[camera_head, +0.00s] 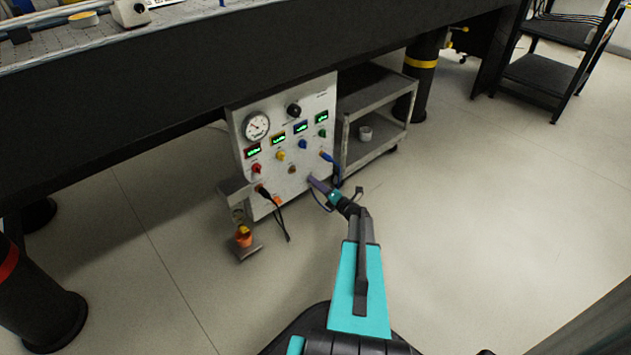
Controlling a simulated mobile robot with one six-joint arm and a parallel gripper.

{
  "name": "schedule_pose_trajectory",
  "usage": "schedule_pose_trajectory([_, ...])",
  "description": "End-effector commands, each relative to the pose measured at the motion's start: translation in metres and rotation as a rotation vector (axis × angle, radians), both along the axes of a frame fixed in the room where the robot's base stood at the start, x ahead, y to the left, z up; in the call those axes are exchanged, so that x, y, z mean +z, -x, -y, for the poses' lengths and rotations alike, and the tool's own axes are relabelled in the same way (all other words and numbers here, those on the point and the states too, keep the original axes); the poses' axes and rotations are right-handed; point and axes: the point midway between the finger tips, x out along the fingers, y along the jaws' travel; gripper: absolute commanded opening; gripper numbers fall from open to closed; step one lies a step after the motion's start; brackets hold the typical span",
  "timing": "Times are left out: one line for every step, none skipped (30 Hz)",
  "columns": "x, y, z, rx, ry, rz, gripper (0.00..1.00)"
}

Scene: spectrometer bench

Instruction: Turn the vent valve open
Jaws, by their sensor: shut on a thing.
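The white instrument panel (318,98) stands under the bench, with a round dial gauge (257,126), small green displays, and several knobs. Its knobs include a black one (293,110), a red one (257,168), a yellow one (281,156), a blue one (303,144) and a brass-coloured one (292,169). I cannot tell from any label which is the vent valve. My gripper (326,191) is at the panel's lower right, shut on a small purple piece (317,184) at the panel face. The fingertips are too small to make out clearly.
A blue plug (327,157) and an orange plug (277,201) with hanging cables are near my gripper. A grey cart (376,98) with a small white cup (365,133) stands right of the panel. An orange container (244,237) is at lower left. The floor in front is clear.

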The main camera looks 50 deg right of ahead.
Motion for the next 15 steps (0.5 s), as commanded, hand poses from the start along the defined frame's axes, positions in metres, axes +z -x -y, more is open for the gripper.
schedule_pose_trajectory([0.0039, -0.0007, 0.0002, 0.002, -0.046, 0.002, 0.04])
schedule_pose_trajectory([0.004, -0.0007, 0.0002, 0.002, -0.074, 0.004, 0.04])
schedule_pose_trajectory([0.0041, -0.0007, 0.0002, 0.002, -0.113, 0.007, 0.04])
schedule_pose_trajectory([0.004, -0.0007, 0.0001, 0.002, -0.141, 0.009, 0.04])
schedule_pose_trajectory([0.0039, -0.0007, 0.0, 0.002, -0.17, 0.011, 0.04])
schedule_pose_trajectory([0.0038, -0.0006, 0.0, 0.002, -0.208, 0.014, 0.04])
schedule_pose_trajectory([0.0038, -0.0006, 0.0, 0.001, -0.236, 0.017, 0.04])
schedule_pose_trajectory([0.0039, -0.0007, 0.0, 0.001, -0.265, 0.019, 0.04])
schedule_pose_trajectory([0.0041, -0.0008, 0.0001, 0.001, -0.303, 0.022, 0.04])
schedule_pose_trajectory([0.0043, -0.0008, 0.0002, 0.001, -0.331, 0.024, 0.04])
schedule_pose_trajectory([0.0043, -0.0009, 0.0002, 0.001, -0.359, 0.025, 0.04])
schedule_pose_trajectory([0.0043, -0.0009, 0.0002, 0.001, -0.397, 0.028, 0.04])
schedule_pose_trajectory([0.0041, -0.0008, 0.0002, 0.001, -0.425, 0.03, 0.04])
schedule_pose_trajectory([0.004, -0.0008, 0.0001, 0.001, -0.454, 0.032, 0.04])
schedule_pose_trajectory([0.0037, -0.0007, 0.0, 0.0, -0.492, 0.034, 0.04])
